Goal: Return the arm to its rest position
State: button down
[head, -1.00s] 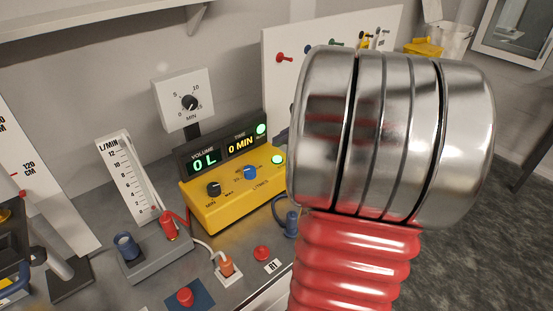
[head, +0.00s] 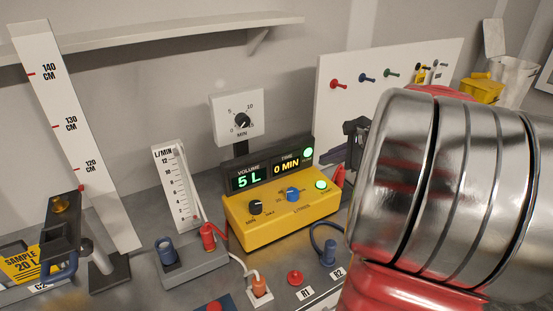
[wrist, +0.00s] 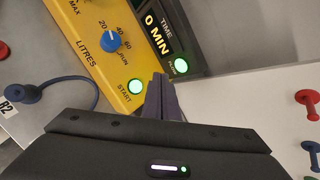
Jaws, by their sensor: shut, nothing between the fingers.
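The box's display (head: 270,172) reads 5 L and 0 MIN.
A white pegboard (head: 345,110) with coloured knobs stands behind my arm. A MIN dial (head: 240,120), a flow scale (head: 178,180) and a tall centimetre ruler (head: 75,140) stand left. A blue plug (head: 328,252) with its cable is near the box. A shelf (head: 150,38) runs above.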

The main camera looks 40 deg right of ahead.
jog(key=a+n, duration=0.1)
jog(key=a, duration=0.2)
jog(key=w+a+n+g, duration=0.1)
jog(key=a+n, duration=0.1)
jog(key=a, duration=0.2)
jog(key=a+n+y, duration=0.1)
jog(key=a+n, duration=0.1)
jog(key=a, duration=0.2)
jog(key=shift+w+a+r+g, duration=0.15)
jog(key=shift+r+g, duration=0.1)
jog(key=shift+g, duration=0.05)
jog(key=s+a+f+n+g+h, duration=0.1)
jog(key=s+a+n, duration=0.5)
jog(key=a+n, duration=0.4)
jog(key=s+a+n+g, duration=0.1)
jog(key=s+a+n, duration=0.5)
jog(key=a+n, duration=0.5)
jog(key=a, duration=0.3)
jog(key=shift+a+f+h, duration=0.3)
jog(key=shift+f+h, duration=0.1)
